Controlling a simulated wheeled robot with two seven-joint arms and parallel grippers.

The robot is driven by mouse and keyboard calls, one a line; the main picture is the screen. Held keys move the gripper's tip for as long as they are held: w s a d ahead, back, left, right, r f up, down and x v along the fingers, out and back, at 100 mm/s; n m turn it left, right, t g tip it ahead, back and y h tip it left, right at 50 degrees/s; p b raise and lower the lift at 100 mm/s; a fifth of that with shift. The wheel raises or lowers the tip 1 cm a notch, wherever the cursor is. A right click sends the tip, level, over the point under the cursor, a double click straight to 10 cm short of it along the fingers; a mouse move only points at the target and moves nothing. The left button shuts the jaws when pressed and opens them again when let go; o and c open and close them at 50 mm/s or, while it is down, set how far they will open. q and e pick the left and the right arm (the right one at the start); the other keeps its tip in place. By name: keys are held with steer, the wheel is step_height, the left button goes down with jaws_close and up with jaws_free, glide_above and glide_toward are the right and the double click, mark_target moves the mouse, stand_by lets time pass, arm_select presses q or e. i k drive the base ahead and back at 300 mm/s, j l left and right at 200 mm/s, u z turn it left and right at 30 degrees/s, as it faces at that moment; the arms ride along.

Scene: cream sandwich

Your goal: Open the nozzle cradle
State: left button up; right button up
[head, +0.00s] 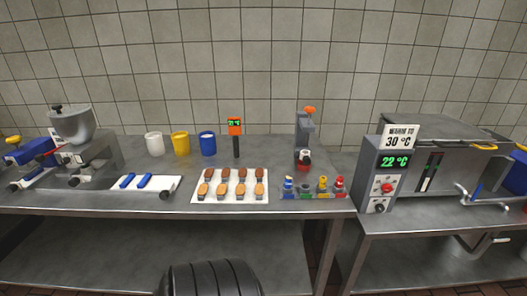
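A grey upright stand (304,132) with an orange knob (309,110) on top stands on the bench right of centre. Neither of my grippers is in view.
A tray (230,202) of brown biscuits lies left of the rack. White, yellow and blue cups (208,145) stand behind it. A hopper machine (75,135) is at left. A grey warming machine (440,150), reading 22 °C, is on the right bench.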

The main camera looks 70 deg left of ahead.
mark_target(305, 155)
steer(key=u, duration=1.7)
